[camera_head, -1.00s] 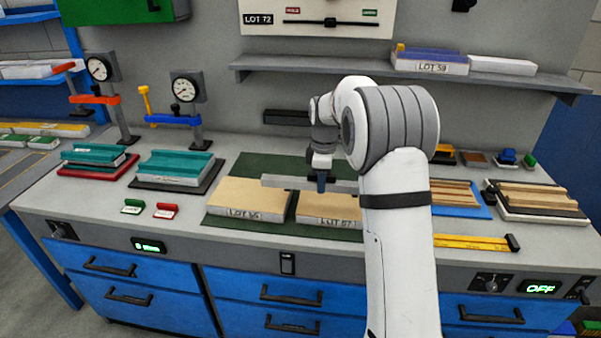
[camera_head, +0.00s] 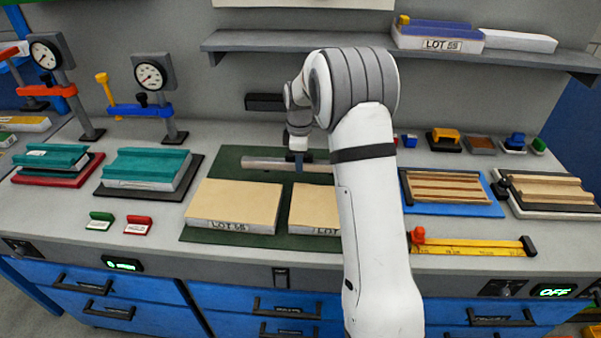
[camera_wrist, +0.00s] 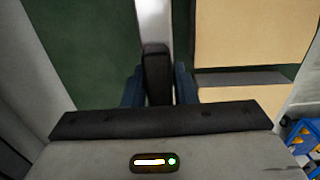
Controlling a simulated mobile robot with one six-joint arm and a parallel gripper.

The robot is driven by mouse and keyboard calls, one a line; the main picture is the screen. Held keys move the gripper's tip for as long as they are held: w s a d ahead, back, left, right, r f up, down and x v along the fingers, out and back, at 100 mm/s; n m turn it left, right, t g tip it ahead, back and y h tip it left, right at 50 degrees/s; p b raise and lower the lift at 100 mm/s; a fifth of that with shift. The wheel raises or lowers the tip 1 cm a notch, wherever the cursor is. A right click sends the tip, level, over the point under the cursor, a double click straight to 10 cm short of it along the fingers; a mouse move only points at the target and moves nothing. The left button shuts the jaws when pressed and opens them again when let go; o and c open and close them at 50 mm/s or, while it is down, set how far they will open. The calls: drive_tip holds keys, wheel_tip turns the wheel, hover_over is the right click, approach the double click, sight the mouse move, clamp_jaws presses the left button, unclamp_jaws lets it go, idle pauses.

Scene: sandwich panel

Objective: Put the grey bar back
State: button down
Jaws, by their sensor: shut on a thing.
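The grey bar (camera_head: 262,164) is a long pale bar, lying left to right in the head view over the back part of the green mat (camera_head: 226,168). My gripper (camera_head: 299,163) is shut on the bar, around its dark grip piece. In the wrist view, the blue fingers of my gripper (camera_wrist: 160,88) stand either side of the dark grip, and the bar (camera_wrist: 153,20) runs away above it. The bar's right end is hidden behind my arm. I cannot tell whether the bar touches the mat.
Two beige-topped lot panels, left (camera_head: 236,203) and right (camera_head: 313,208), lie on the mat in front of the bar. A dark block (camera_head: 264,102) is on the back wall below the shelf (camera_head: 300,40). Dial gauges (camera_head: 151,77) stand left; wooden-strip panels (camera_head: 445,186) lie right.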

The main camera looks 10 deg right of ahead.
drive_tip(key=shift+d+f, duration=0.15)
drive_tip(key=shift+f, duration=2.1)
drive_tip(key=shift+f, duration=0.15)
drive_tip(key=c, duration=1.2)
unclamp_jaws()
drive_tip(key=shift+s, duration=0.1)
drive_tip(key=shift+o, duration=0.2)
